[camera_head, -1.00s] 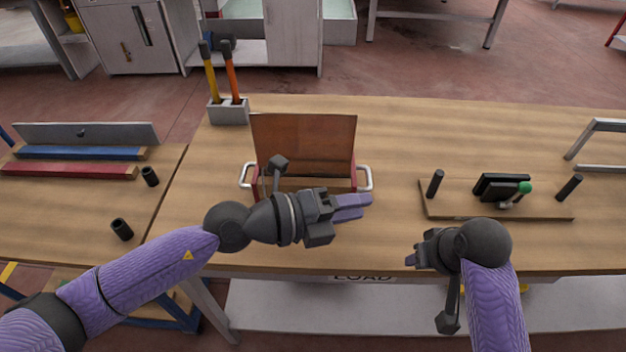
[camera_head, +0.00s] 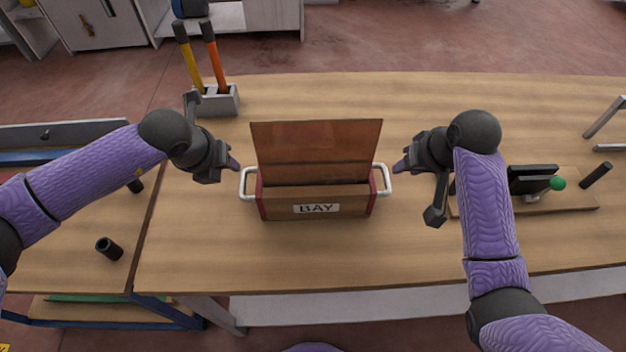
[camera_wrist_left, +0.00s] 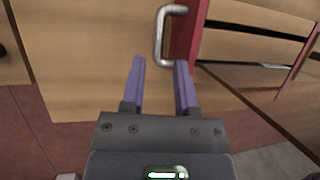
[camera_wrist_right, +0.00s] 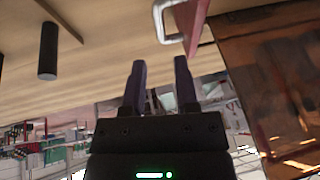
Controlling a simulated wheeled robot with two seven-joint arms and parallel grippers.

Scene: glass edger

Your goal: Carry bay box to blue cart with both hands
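The bay box (camera_head: 280,205) stands on the wooden table with its brown lid raised and a "BAY" label on its front. It has red ends and a white handle on each side. My left gripper (camera_head: 235,164) is open and empty, just left of the left handle (camera_head: 246,184). In the left wrist view that handle (camera_wrist_left: 160,35) lies just beyond the fingers (camera_wrist_left: 160,85). My right gripper (camera_head: 402,166) is open and empty beside the right handle (camera_head: 386,180). In the right wrist view that handle (camera_wrist_right: 160,22) is beyond the fingertips (camera_wrist_right: 159,68).
A grey holder (camera_head: 218,101) with two orange- and yellow-handled tools stands behind the box to the left. A board with a dark device and green knob (camera_head: 557,183) lies right, near my right arm. Table in front of the box is clear.

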